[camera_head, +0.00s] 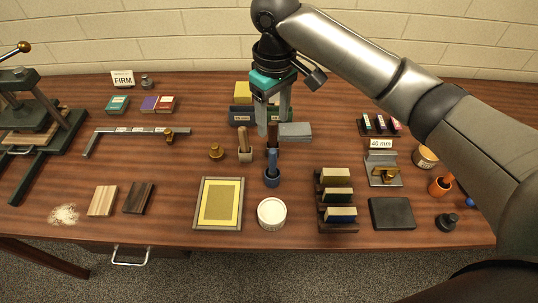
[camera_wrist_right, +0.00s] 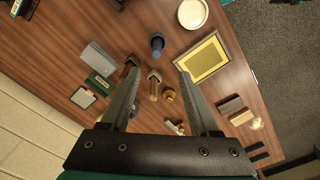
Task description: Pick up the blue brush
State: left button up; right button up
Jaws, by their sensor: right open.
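The blue brush (camera_head: 271,178) stands upright on the table behind a round white tub. It also shows in the right wrist view (camera_wrist_right: 157,44), beyond the fingertips. A tan brush (camera_head: 245,153) and a dark brown brush (camera_head: 272,155) stand close behind it. My right gripper (camera_head: 273,122) is open and empty, fingers pointing down, above and behind these brushes. In the wrist view the tan brush (camera_wrist_right: 154,85) lies between the fingers of my right gripper (camera_wrist_right: 158,72), apart from them. My left gripper is not in view.
A yellow framed tray (camera_head: 198,216) and the white tub (camera_head: 271,225) are in front. A rack of blocks (camera_head: 338,227) stands to the right. A small brass piece (camera_head: 216,151) is left of the brushes. A grey block (camera_head: 295,132) lies behind.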

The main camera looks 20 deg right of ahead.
aim_at(273, 151)
jog(key=f, duration=0.8)
jog(key=shift+w+d+f+b, duration=0.15)
jog(key=shift+d+f+b, duration=0.1)
jog(key=shift+f+b, duration=0.15)
jog(key=shift+w+f+b, duration=0.2)
jog(key=shift+f+b, duration=0.1)
jog(key=shift+f, duration=2.6)
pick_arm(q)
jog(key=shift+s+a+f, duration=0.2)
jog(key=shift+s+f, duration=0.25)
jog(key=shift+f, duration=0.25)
pick_arm(e)
grip_shut()
